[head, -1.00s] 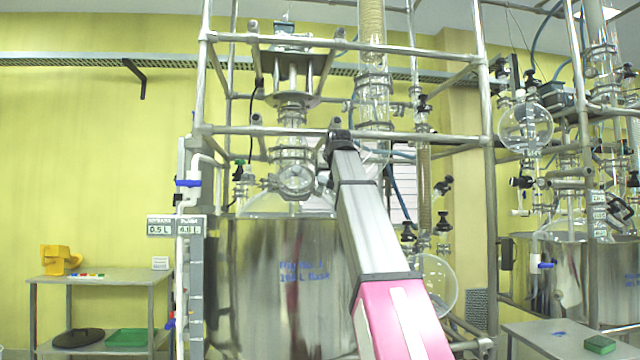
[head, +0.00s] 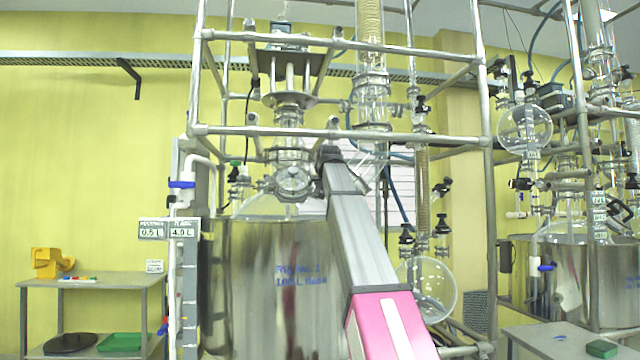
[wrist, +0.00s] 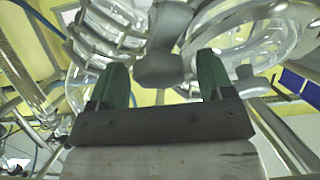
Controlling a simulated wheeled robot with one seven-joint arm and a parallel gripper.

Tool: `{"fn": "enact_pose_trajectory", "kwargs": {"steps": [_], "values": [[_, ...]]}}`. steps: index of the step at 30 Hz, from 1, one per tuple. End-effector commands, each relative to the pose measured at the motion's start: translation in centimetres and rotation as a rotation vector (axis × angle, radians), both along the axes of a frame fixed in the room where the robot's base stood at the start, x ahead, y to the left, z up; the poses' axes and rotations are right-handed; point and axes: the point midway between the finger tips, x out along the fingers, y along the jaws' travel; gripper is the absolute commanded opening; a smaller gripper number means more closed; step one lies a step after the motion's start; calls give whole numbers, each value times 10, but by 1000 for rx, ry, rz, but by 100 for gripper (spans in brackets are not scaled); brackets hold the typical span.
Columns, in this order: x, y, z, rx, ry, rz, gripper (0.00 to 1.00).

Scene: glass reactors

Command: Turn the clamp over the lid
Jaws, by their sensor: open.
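The round glass lid (head: 293,180) is on the front neck of the glass vessel, above the steel pot. In the wrist view a large clear round glass piece, probably this lid (wrist: 255,35), fills the upper right. A grey knob-like piece, probably the clamp (wrist: 165,45), shows between and beyond my green fingertips. My gripper (wrist: 162,78) is open, with the fingers apart on either side of this piece. I cannot tell whether they touch it. In the head view my arm's dark end (head: 328,154) is just right of the lid; the fingers are hidden there.
Metal frame bars (head: 340,132) cross just above and around my arm's end. The steel pot (head: 255,290) stands below, and a round glass flask (head: 428,288) is to the right. A side table (head: 90,280) stands at the left, a second reactor (head: 565,280) at the right.

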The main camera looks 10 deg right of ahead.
Motion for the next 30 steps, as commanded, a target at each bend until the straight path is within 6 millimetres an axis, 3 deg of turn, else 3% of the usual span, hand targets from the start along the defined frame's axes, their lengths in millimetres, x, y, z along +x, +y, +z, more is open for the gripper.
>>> {"fn": "enact_pose_trajectory", "kwargs": {"steps": [11, 14, 16, 30], "values": [[6, 0, -3, 0, 0, 0, 74], [6, 0, -3, 0, 0, 0, 48], [6, 0, -3, 0, 0, 0, 25], [6, 1, -3, 60, 0, -50, 25]]}}
